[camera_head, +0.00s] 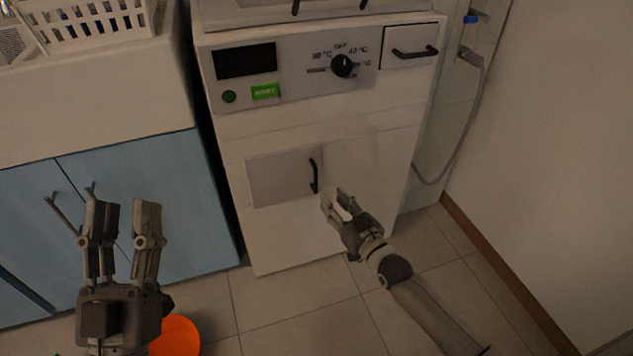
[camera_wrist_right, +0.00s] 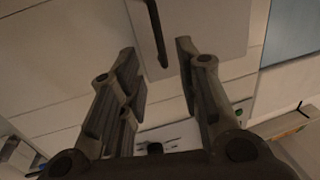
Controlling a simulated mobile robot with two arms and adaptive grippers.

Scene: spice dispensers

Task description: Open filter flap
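The filter flap (camera_head: 275,178) is a light grey panel low on the front of the white machine (camera_head: 300,230). It looks closed, and its upright black handle (camera_head: 314,176) is at its right edge. My right gripper (camera_head: 335,196) is open and empty, just below and to the right of the handle. In the right wrist view the flap (camera_wrist_right: 215,25) and its black handle (camera_wrist_right: 158,35) appear ahead, with the handle's end between and beyond the open fingers. My left gripper (camera_head: 123,205) is open and empty at the lower left, in front of the blue cabinet.
The machine has a dial (camera_head: 342,66), a green button (camera_head: 229,97) and a detergent drawer (camera_head: 411,46) at the top. A blue cabinet (camera_head: 190,200) stands to its left. A round orange object (camera_head: 180,337) is beside my left gripper. A hose (camera_head: 462,130) hangs at right.

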